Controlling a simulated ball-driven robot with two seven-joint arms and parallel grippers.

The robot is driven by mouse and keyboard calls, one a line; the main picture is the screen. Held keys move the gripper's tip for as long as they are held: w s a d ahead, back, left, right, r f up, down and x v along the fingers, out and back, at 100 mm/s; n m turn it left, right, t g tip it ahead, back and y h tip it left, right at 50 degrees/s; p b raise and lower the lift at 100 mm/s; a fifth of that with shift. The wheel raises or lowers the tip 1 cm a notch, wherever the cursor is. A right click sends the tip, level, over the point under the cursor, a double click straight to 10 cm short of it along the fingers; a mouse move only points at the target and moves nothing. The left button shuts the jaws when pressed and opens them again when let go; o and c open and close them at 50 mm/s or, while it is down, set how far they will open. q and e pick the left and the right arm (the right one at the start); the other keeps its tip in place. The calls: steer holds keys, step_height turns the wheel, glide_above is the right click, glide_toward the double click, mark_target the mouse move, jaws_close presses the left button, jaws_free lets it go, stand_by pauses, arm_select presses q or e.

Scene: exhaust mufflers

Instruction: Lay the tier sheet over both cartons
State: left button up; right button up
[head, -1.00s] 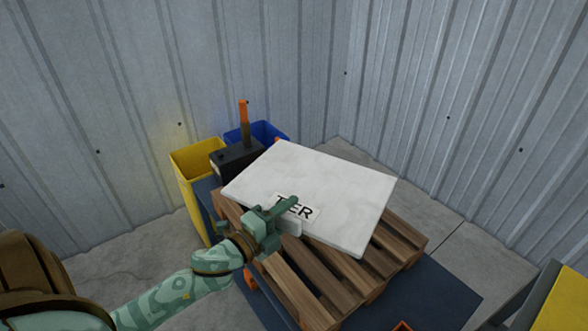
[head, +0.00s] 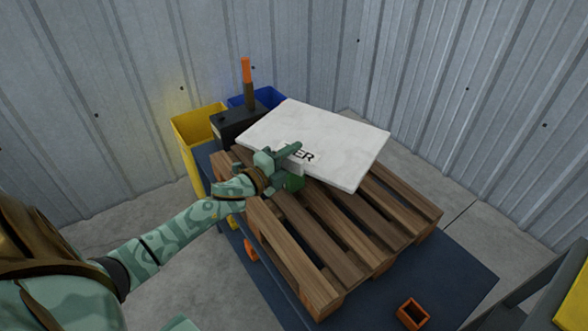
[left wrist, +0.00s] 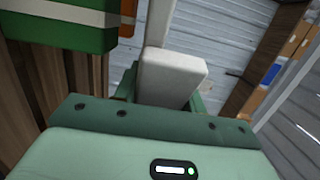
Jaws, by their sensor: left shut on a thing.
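The tier sheet (head: 325,128) is a white slab with black lettering on its near side, partly covered by my gripper. My left gripper (head: 287,158) is shut on the sheet's near edge, at a white block-like grip (left wrist: 172,78) seen between the fingers in the left wrist view. The sheet is over the back part of the pallet. A green carton (head: 294,182) shows just under its near edge; a green box with a pale band (left wrist: 62,22) is close in the left wrist view. Any other carton is hidden, and contact with the sheet is unclear. My right gripper is not seen.
The wooden pallet (head: 300,262) has bare slats in front, on a dark blue mat (head: 440,275). A black box (head: 228,121) with an orange-topped post, a yellow bin (head: 186,155) and a blue bin (head: 268,97) stand behind left. A small orange box (head: 412,312) lies in front.

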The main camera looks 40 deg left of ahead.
arm_select(q)
step_height(320, 180, down, 3)
steer(key=shift+b, duration=0.5)
steer(key=shift+d, duration=0.1)
steer(key=shift+f+b, duration=0.3)
steer(key=shift+f, duration=0.15)
steer(key=o, duration=1.1)
steer(key=shift+c, duration=0.2)
steer(key=shift+r, duration=0.15)
